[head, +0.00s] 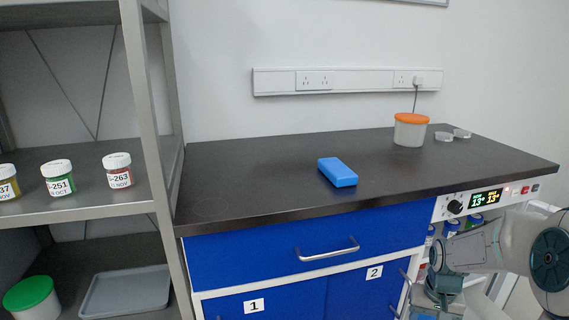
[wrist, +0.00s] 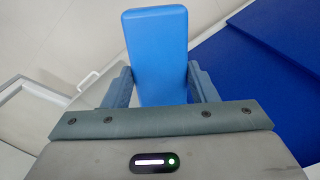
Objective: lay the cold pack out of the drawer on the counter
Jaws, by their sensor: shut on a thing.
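My gripper (wrist: 160,75) is shut on a blue cold pack (wrist: 157,42) in the wrist view. The pack is a smooth, rounded block between the two fingers, and its far end sticks out beyond them. Another blue block (head: 337,172) of like look lies flat on the dark counter (head: 250,185) in the head view, apart from my gripper. The blue top drawer (head: 250,255) under the counter looks shut. In the head view my arm is low at the right, in front of the cabinet; the held pack cannot be made out there.
An orange-lidded tub (head: 410,130) and clear dishes (head: 452,135) stand at the back right of the counter. A display panel (head: 485,202) sits below its right edge. A metal shelf with labelled jars (head: 59,178) stands at the left. The counter's left and front parts are clear.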

